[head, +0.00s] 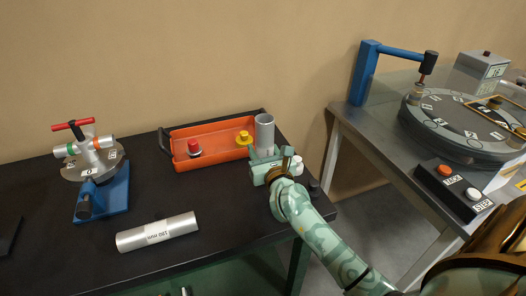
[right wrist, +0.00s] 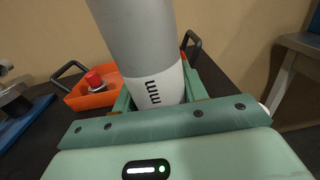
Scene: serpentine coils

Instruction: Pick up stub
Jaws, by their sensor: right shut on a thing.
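The stub, a grey metal cylinder (head: 264,133), stands upright in the jaws of my right gripper (head: 265,157) at the right end of the black table. In the right wrist view the stub (right wrist: 135,40) rises between the two green fingers (right wrist: 158,90), with a white label reading "mm" on its lower part. My right gripper is shut on it. The stub's lower end is hidden, so I cannot tell whether it touches the table. My left gripper is not in view.
An orange tray (head: 208,157) holding a red-topped part (head: 194,148) and a yellow part (head: 244,138) is beside the stub. A tube marked 180 mm (head: 157,232) lies in front. A blue-based fixture (head: 103,197) stands left. A grey bench (head: 380,128) with a round machine is right.

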